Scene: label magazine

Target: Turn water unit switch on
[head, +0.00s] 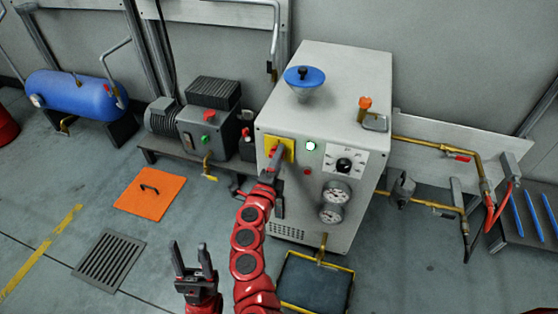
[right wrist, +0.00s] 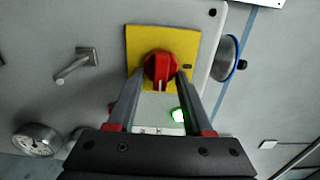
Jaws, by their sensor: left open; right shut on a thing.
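The water unit (head: 325,85) is a grey-white cabinet with a yellow switch plate (head: 287,143) at its front's upper left. In the right wrist view, a red rotary switch knob (right wrist: 160,69) sits on the yellow plate (right wrist: 188,45). My right gripper (head: 276,156) is shut on the knob, one finger on each side; it also shows in the right wrist view (right wrist: 160,82). In the head view the gripper hides the knob. A round lamp (head: 311,146) right of the plate glows green. My left gripper (head: 190,260) is open and empty above the floor.
Below the lamp are a small red button (head: 307,171), a black dial (head: 344,165) and two gauges (head: 337,193). A blue-rimmed funnel (head: 304,78) stands on top. A motor unit (head: 205,120) stands left; brass pipes (head: 430,145) run right. A yellow-edged tray (head: 318,284) lies in front.

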